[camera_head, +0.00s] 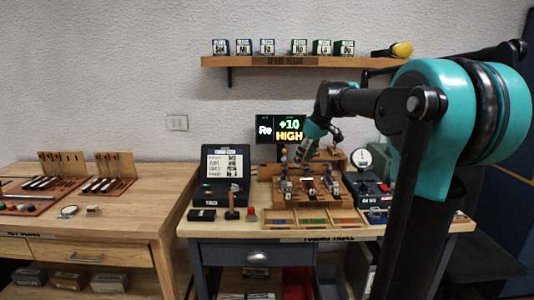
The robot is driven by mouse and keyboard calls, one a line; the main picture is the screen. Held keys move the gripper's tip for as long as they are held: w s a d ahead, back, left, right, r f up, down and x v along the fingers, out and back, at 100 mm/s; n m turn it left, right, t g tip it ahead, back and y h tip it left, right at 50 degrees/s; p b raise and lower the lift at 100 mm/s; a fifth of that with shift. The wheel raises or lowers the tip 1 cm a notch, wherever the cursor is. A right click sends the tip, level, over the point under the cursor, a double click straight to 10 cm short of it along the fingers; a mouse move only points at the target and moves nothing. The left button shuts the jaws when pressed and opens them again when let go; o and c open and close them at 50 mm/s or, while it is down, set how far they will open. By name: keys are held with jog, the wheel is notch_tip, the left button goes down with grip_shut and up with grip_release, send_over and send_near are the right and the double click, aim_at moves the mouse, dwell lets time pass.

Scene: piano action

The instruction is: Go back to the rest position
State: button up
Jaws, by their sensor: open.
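My gripper (300,154) is at the end of my teal and black arm, which reaches in from the right. It hangs above the piano action (312,185) on the tuning table (330,233). Its fingers are small in this view and look open, with nothing seen between them. The gripper looks apart from the action below it, though the exact gap is hard to judge. The upper arm covers the right part of the table.
A lit display (281,129) reads "Re +10 HIGH" behind the gripper. A shelf (225,62) with several small boxes hangs above. A dark case (221,165), a dial gauge (361,158) and a red item (251,214) stand around the action. A wooden bench (140,200) is left.

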jog(key=s+d+f+m+h, duration=0.1)
jog(key=s+d+f+m, duration=0.2)
jog(key=s+f, duration=1.1)
jog(key=s+d+f+m+t+h, duration=0.1)
jog(key=s+f+m, duration=0.4)
jog(key=s+f, duration=0.9)
jog(key=shift+s+d+f+h, duration=0.25)
jog(key=shift+d+h, duration=0.25)
jog(key=shift+d, duration=0.5)
